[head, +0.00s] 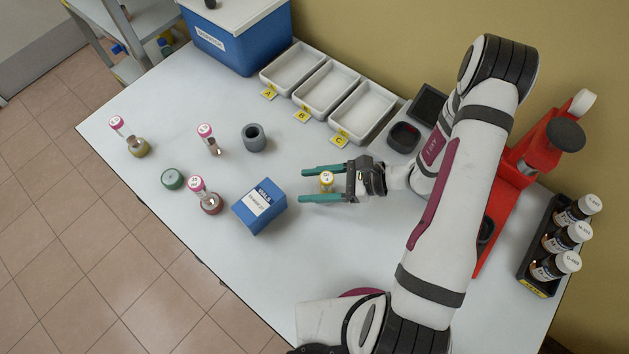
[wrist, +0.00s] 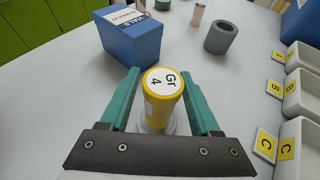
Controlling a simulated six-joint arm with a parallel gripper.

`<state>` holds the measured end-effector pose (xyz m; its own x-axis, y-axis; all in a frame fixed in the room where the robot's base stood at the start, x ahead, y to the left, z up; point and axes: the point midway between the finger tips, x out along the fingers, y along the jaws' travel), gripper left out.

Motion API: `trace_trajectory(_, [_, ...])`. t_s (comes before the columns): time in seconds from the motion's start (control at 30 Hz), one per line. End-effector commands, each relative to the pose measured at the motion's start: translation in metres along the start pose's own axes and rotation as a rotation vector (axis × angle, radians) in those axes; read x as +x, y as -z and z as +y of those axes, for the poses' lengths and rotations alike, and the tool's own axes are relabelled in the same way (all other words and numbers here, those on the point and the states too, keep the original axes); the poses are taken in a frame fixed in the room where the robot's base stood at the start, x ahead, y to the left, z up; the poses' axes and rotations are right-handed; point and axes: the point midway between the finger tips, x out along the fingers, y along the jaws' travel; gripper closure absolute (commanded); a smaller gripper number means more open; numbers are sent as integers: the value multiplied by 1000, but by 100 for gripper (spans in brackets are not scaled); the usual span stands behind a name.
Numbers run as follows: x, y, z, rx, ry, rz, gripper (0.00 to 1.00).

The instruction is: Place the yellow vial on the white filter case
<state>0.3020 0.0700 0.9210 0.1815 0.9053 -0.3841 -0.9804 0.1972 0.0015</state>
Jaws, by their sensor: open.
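The yellow vial (head: 326,182) has a yellow cap with a white top marked "Gr 4", seen in the wrist view (wrist: 162,84). It stands between the teal fingers of my gripper (head: 303,184). The fingers are open, one on each side of the vial, also in the wrist view (wrist: 162,76). A pale round piece (wrist: 171,128) shows at the foot of the vial. It may be the white filter case, but the vial and gripper hide most of it, and I cannot tell whether the vial rests on it.
A blue box (head: 260,206) stands just left of my fingertips. Beyond are a grey cup (head: 254,138), a green disc (head: 172,179) and several pink-capped vials. White trays (head: 328,90) line the back. A rack of dark bottles (head: 541,245) stands right.

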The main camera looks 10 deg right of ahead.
Motion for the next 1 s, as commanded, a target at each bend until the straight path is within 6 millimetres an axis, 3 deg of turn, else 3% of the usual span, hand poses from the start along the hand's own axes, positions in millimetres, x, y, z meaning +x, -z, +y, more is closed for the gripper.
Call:
trace_trajectory(0.23, [-9, -3, -1, -1, 4, -1, 37])
trace_trajectory(0.6, [-96, -2, -1, -1, 5, 1, 37])
trace_trajectory(0.8, [-120, -5, 0, -9, -7, 6, 37])
trace_trajectory(0.87, [-120, -17, 3, -47, -45, 34, 37])
trace_trajectory(1.0, [-114, -81, 35, -280, -270, 213, 37])
